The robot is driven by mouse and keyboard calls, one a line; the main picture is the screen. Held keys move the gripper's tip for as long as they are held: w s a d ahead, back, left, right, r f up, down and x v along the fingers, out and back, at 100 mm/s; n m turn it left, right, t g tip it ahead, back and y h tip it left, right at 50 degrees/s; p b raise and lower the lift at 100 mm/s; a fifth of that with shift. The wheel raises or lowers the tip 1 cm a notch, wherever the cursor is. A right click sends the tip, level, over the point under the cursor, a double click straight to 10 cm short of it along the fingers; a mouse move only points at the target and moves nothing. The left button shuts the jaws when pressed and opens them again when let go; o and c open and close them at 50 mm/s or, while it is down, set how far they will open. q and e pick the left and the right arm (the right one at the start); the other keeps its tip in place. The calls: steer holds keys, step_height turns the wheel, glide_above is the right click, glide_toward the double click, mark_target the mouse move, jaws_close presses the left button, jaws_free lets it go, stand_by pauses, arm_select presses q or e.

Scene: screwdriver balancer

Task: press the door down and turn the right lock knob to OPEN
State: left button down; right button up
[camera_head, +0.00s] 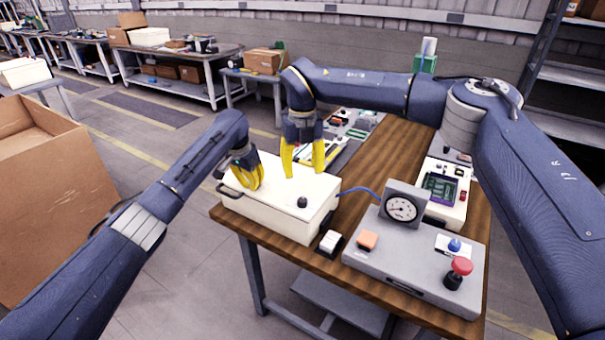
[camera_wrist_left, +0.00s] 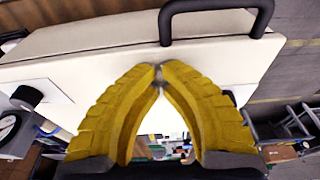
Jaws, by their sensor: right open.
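The white box (camera_head: 275,215) stands on the wooden bench, and its white door (camera_head: 275,190) is the top face. A black lock knob (camera_head: 302,202) sits at the door's front right; its setting is too small to read. This knob also shows at the left of the left wrist view (camera_wrist_left: 26,97). My right gripper (camera_head: 304,175) is open, pointing down above the door's back, behind the knob.
A black handle (camera_head: 229,191) is on the box's left side. A grey panel (camera_head: 400,262) with a gauge (camera_head: 401,208) and a red button (camera_head: 461,266) stands right of the box. A small white switch (camera_head: 330,242) lies between them. A cardboard box (camera_head: 35,200) is at the left.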

stand_by(0.4)
arm_select(q)
steer(key=shift+w+d+v, duration=0.15)
steer(key=shift+w+v, duration=0.05)
steer(key=shift+v, duration=0.9)
steer(key=shift+w+d+v, duration=0.1)
steer(key=shift+w+v, duration=0.1)
steer(key=shift+v, duration=0.95)
steer(key=shift+w+d+v, duration=0.15)
steer(key=shift+w+v, duration=0.05)
steer(key=shift+v, duration=0.9)
steer(key=shift+r, duration=0.2)
